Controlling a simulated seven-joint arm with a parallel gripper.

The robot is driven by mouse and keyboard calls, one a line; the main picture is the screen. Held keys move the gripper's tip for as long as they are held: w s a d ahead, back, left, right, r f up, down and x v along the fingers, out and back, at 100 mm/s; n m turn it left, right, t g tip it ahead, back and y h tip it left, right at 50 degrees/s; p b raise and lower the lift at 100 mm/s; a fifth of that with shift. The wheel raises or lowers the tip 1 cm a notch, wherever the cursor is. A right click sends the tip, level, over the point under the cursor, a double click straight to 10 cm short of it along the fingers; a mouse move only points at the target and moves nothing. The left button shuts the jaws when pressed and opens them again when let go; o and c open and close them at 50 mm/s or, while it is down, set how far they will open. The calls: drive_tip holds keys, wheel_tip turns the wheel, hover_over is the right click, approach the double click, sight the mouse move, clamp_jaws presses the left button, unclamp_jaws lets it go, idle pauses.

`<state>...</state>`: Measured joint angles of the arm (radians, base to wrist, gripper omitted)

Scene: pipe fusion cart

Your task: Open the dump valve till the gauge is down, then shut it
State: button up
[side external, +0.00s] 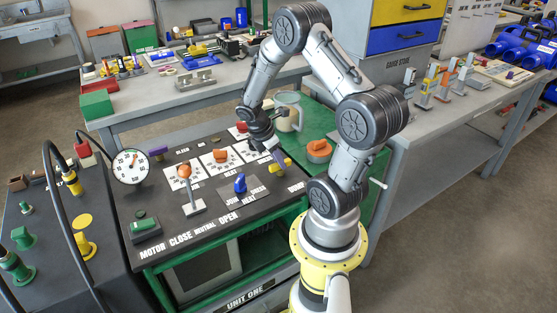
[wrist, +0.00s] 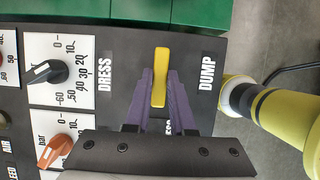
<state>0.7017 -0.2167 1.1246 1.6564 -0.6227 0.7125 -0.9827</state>
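The yellow valve handle (wrist: 159,77) sits on the dark panel between the labels DRESS (wrist: 105,72) and DUMP (wrist: 207,77). It points to neither label, its long side upright in the wrist view. My gripper (wrist: 160,88) has its purple fingers on both sides of the handle, close against it, and looks shut on it. In the side view, my gripper (side external: 277,157) is low at the panel's right part, by the yellow handle (side external: 286,165). The round white gauge (side external: 131,166) stands at the panel's left back; its needle is too small to read surely.
A black knob (wrist: 46,72) and an orange knob (wrist: 54,150) on dial plates sit beside the handle. The panel also has a blue knob (side external: 240,184) and an orange-topped lever (side external: 190,185). A pale mug (side external: 288,111) and an orange-topped round part (side external: 318,150) stand near my arm.

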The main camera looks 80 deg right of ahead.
drive_tip(key=shift+m, duration=0.4)
clamp_jaws()
drive_tip(key=m+y, duration=0.1)
drive_tip(key=m, duration=0.1)
drive_tip(key=shift+w+d+m+g, duration=0.1)
drive_tip(key=shift+d+m+g, duration=0.05)
drive_tip(key=shift+m+g, duration=0.25)
drive_tip(key=m+y, duration=0.1)
drive_tip(key=m, duration=0.3)
drive_tip(key=shift+d+m+g+y, duration=0.1)
drive_tip(key=shift+m+g+y, duration=0.2)
drive_tip(key=shift+y, duration=0.1)
drive_tip(key=m+y, duration=0.1)
drive_tip(key=m, duration=0.3)
drive_tip(key=shift+d+m+y, duration=0.15)
drive_tip(key=shift+m+y, duration=0.15)
drive_tip(key=shift+y, duration=0.1)
drive_tip(key=shift+m+t+y, duration=0.6)
drive_tip(key=shift+m+y, duration=0.1)
drive_tip(key=shift+m, duration=1.4)
drive_tip(key=o, duration=0.8)
unclamp_jaws()
